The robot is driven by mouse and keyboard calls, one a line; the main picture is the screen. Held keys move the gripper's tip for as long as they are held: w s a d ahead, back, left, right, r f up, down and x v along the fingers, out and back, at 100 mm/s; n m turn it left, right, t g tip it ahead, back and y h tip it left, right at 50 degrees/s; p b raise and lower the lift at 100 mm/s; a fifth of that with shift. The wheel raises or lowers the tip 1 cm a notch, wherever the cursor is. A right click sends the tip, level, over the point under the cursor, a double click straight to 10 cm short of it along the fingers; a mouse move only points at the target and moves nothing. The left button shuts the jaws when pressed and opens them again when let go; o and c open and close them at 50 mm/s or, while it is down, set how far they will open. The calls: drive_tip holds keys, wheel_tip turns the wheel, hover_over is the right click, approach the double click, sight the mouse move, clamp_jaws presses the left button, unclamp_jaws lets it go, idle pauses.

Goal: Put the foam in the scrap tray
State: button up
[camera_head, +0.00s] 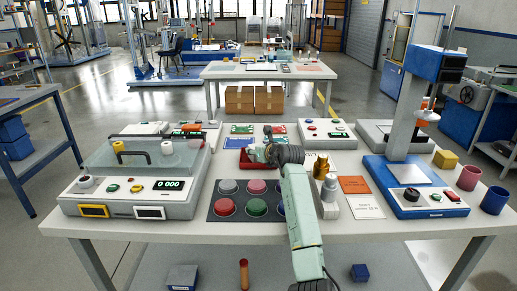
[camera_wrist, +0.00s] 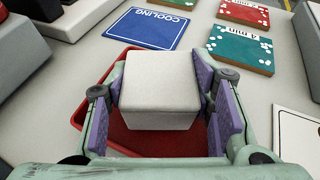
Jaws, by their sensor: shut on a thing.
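A pale grey-white foam block (camera_wrist: 158,88) sits between the purple pads of my gripper (camera_wrist: 160,84), which is shut on it. The red scrap tray (camera_wrist: 118,60) lies under the block, and its rim shows on the left and its floor shows in front. I cannot tell whether the block touches the tray floor. In the head view my gripper (camera_head: 258,153) is over the middle back of the table, and a part of the red tray (camera_head: 245,163) shows beside it. My arm hides much of the tray there.
A blue COOLING card (camera_wrist: 148,27) and green (camera_wrist: 240,47) and red cards lie behind the tray. A mat with coloured discs (camera_head: 235,212) lies in front.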

drive_tip(key=shift+f, duration=0.2)
drive_tip(key=o, duration=1.1)
drive_tip(key=shift+o, duration=0.2)
drive_tip(key=shift+r, duration=0.3)
drive_tip(key=b+v, duration=0.1)
drive_tip(key=v, duration=0.4)
drive_tip(key=b+v, duration=0.2)
drive_tip(key=v, duration=0.3)
drive_tip(key=shift+s+d+f, duration=0.1)
drive_tip(key=shift+s+d, duration=0.1)
drive_tip(key=shift+s, duration=0.1)
drive_tip(key=shift+s+d+r, duration=0.2)
drive_tip(key=shift+s+r, duration=0.15)
drive_tip(key=shift+s, duration=0.25)
